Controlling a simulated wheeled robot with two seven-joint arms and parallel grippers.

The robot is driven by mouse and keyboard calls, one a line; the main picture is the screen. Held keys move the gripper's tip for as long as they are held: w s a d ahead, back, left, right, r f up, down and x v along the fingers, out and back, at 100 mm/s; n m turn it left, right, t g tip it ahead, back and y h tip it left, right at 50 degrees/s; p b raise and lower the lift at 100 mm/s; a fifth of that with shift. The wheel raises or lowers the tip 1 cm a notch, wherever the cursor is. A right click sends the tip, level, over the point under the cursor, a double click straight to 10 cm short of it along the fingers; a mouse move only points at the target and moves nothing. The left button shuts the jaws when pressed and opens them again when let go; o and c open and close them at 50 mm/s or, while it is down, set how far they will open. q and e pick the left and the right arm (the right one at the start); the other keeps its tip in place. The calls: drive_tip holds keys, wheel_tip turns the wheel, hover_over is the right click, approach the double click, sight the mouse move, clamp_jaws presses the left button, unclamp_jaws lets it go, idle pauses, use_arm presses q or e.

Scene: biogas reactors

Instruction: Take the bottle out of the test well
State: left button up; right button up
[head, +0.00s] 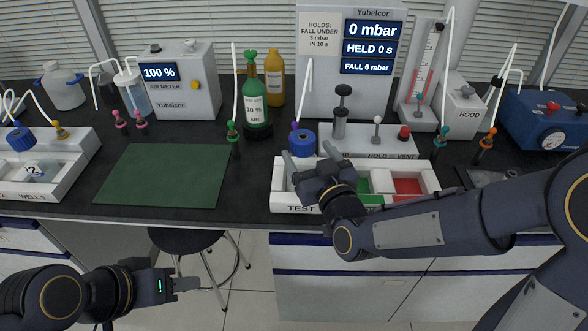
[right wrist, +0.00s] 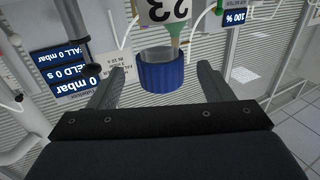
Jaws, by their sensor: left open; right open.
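The test well (head: 290,207) is the left compartment of a white tray marked TEST. A bottle with a blue cap (head: 302,142) stands there, its body mostly hidden behind my right gripper (head: 305,165). In the right wrist view, which is upside down, the ribbed blue cap (right wrist: 163,72) and a label reading 23 (right wrist: 165,11) show beyond the fingers. My right gripper (right wrist: 160,85) is open, its fingers on either side of the cap in the picture; no contact is visible. My left gripper (head: 187,284) is open and empty, low in front of the counter.
Right of the test well are green and red compartments (head: 408,187). The hold/vent unit (head: 365,142) and a green bottle (head: 256,100) stand behind. A green mat (head: 163,175) lies clear on the left.

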sight(300, 138)
drive_tip(key=x, duration=0.1)
drive_tip(key=p+x, duration=0.1)
drive_tip(key=x, duration=0.2)
drive_tip(key=shift+w+a+r, duration=0.2)
drive_tip(key=shift+w+r, duration=0.05)
drive_tip(key=shift+w, duration=0.1)
drive_tip(key=shift+w+a+f, duration=0.1)
drive_tip(key=shift+w+a, duration=0.1)
drive_tip(key=shift+w, duration=0.25)
drive_tip(key=c, duration=1.4)
drive_tip(key=shift+c, duration=0.4)
